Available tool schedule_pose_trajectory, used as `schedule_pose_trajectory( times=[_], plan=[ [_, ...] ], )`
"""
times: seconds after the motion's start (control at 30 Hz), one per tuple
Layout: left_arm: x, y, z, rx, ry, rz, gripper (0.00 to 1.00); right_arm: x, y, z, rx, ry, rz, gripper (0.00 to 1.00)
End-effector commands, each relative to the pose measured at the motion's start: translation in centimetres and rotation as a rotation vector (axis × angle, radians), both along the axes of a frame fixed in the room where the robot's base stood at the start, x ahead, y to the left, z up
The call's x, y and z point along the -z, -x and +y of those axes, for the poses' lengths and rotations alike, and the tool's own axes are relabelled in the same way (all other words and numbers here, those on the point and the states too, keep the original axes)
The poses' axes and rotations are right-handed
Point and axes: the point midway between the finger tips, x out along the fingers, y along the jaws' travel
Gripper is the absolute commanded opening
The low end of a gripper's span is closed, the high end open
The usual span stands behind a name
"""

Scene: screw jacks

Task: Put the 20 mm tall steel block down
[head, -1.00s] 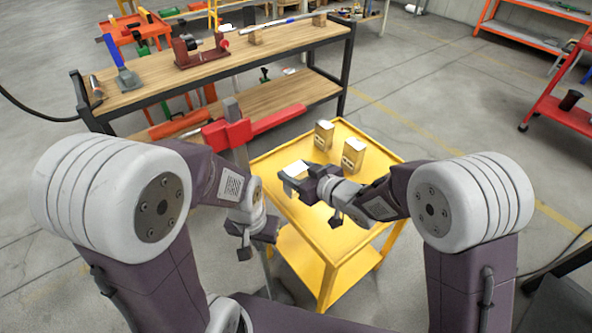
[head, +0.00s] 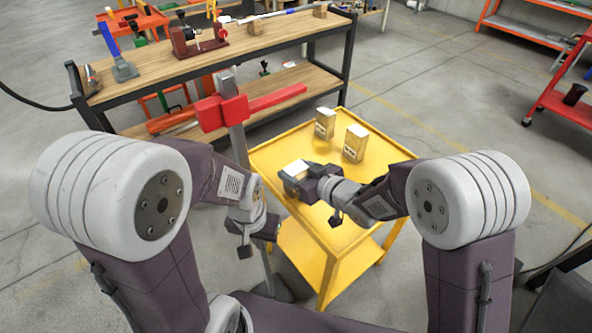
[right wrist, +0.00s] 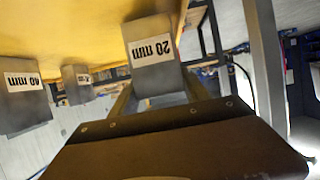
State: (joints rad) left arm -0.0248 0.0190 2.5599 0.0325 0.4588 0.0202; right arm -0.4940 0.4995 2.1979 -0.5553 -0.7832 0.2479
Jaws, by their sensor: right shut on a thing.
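The 20 mm steel block (head: 297,169) is in my right gripper (head: 300,180), over the near left part of the yellow cart's top (head: 280,153). In the right wrist view the grey block (right wrist: 153,58) shows its "20 mm" label upside down, between the fingers (right wrist: 158,95). The cart top appears at the upper left there. I cannot tell whether the block touches the top. My left gripper (head: 246,240) hangs beside the cart's left edge, with no object visible in it; its jaws are not clear.
Two other blocks, (head: 325,122) and (head: 355,143), stand on the cart beyond my right gripper. One block (right wrist: 22,100) reads "40 mm". A red clamp-like thing on a grey post (head: 235,108) stands left of the cart. A wooden workbench (head: 225,45) is behind. The cart's right side is clear.

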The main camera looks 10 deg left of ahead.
Motion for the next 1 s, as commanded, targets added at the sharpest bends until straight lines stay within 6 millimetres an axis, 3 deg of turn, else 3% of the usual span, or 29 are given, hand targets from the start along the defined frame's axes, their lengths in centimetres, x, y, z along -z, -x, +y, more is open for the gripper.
schedule_pose_trajectory(
  times=[0.53, 0.57, 0.63, 1.0],
  plan=[
    [0.9, 0.0, 0.0, 0.0, 0.0, 0.0, 0.0, 0.8, -0.1, 0.1, 0.0, -0.005, -0.005, 0.0],
    [0.8, 0.0, 0.0, 0.0, 0.0, 0.0, 0.0, 0.7, -0.1, 0.1, 0.0, -0.005, -0.005, 0.63],
    [0.8, 0.0, 0.0, 0.0, 0.0, 0.0, 0.0, 0.7, -0.1, 0.0, 0.0, -0.004, -0.004, 0.8],
    [0.5, 0.0, 0.0, 0.0, 0.0, 0.0, 0.0, 0.7, 0.4, -0.5, 0.0, 0.003, 0.003, 0.8]
  ],
)
